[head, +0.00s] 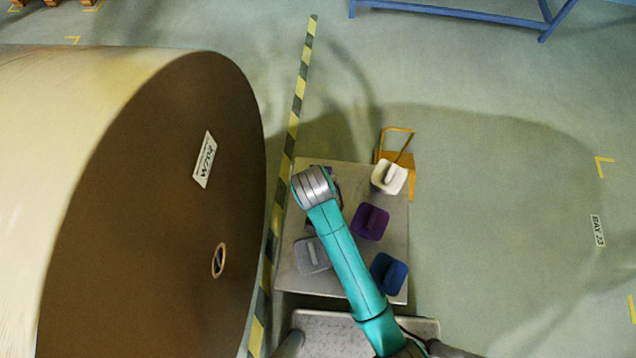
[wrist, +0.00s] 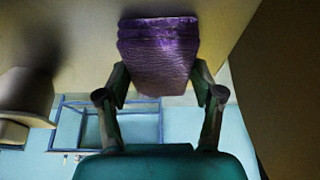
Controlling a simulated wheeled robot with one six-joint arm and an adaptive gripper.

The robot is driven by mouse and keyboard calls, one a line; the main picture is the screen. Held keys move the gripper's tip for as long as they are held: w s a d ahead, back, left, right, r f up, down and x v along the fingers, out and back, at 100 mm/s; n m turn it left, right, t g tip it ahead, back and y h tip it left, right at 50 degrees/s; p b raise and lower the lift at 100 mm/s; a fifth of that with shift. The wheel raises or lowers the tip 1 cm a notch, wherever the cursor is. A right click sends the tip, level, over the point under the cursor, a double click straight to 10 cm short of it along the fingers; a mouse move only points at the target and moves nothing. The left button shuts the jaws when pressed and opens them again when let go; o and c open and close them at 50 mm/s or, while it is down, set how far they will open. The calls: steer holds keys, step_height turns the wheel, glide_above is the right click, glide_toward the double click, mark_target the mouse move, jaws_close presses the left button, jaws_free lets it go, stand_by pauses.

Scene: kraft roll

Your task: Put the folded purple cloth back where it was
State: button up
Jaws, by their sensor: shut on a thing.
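A folded purple cloth (wrist: 158,55) sits between the two fingers of my gripper (wrist: 160,85) in the wrist view, and both fingers press on its sides. The cloth has layered folds at its top edge. In the head view my arm reaches over a grey cart top (head: 342,178), and its grey wrist end covers the gripper and most or all of the cloth. A separate purple pad with a raised strip (head: 370,221) lies on the cart to the right of the arm.
A white pad (head: 389,176), a blue pad (head: 388,272) and a grey pad (head: 312,256) are also on the cart. A huge paper roll (head: 150,210) stands close on the left, beyond a striped floor line (head: 295,105). An orange frame (head: 397,150) stands behind the cart. Floor at right is clear.

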steer(key=o, duration=1)
steer(key=shift+r, duration=0.15)
steer(key=v, duration=1.1)
steer(key=shift+s+r, duration=0.15)
steer(key=shift+r, duration=0.25)
